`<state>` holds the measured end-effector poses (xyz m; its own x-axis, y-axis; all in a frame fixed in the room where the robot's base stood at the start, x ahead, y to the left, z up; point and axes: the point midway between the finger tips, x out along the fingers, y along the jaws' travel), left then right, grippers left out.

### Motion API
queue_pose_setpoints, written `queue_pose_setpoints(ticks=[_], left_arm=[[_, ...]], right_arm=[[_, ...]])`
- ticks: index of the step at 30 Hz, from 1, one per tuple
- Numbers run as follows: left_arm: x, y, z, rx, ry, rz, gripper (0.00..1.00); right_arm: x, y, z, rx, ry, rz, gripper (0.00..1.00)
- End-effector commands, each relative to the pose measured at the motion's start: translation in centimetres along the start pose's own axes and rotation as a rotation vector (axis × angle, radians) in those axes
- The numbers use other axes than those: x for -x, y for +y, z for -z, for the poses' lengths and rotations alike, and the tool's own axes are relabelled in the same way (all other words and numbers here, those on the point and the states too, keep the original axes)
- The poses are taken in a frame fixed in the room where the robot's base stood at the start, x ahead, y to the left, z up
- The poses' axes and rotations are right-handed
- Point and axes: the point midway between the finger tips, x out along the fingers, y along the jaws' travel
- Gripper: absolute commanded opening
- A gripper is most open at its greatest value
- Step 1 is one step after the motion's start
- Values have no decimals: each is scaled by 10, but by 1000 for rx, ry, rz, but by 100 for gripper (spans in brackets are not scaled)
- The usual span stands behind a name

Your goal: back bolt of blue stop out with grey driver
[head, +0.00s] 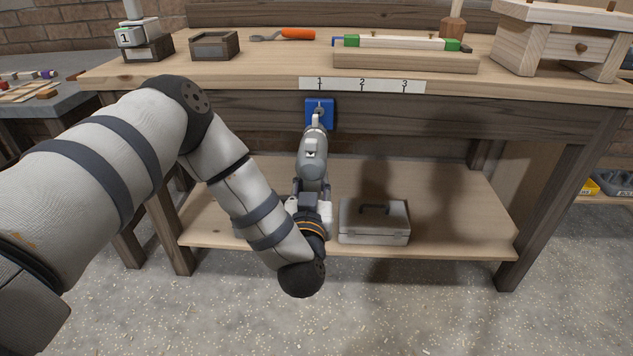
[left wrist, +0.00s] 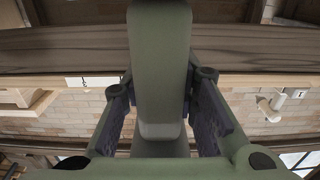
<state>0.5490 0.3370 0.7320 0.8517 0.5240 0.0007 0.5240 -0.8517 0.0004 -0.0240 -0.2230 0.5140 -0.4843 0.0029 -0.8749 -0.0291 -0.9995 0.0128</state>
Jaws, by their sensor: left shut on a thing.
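The blue stop (head: 327,117) is a small blue block on the front edge of the bench, under the number 1. The grey driver (head: 313,150) points up and away toward it, its nose in front of the block's face. The bolt is mostly hidden behind the nose, and I cannot tell whether they touch. My left gripper (head: 311,188) is shut on the driver from below. In the left wrist view the driver body (left wrist: 160,70) fills the middle, between the two fingers of my left gripper (left wrist: 162,112). My right gripper is not in view.
A white number strip (head: 385,86) runs along the bench edge. On the top are a small wooden box (head: 214,46), an orange-handled tool (head: 298,34), a green-ended bar (head: 400,42) and a wooden stand (head: 565,45). A grey toolbox (head: 374,222) sits on the lower shelf (head: 455,215).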

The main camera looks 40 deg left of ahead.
Motion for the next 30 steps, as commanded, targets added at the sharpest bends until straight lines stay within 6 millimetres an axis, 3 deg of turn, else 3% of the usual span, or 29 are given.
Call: queue_pose_setpoints(ticks=[5,18,30], left_arm=[[-3,1,4,3,7,0,0],[-49,0,1,1,5,1,0],[-56,1,3,2,4,-1,0]], right_arm=[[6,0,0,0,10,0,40],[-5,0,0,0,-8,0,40],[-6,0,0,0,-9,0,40]])
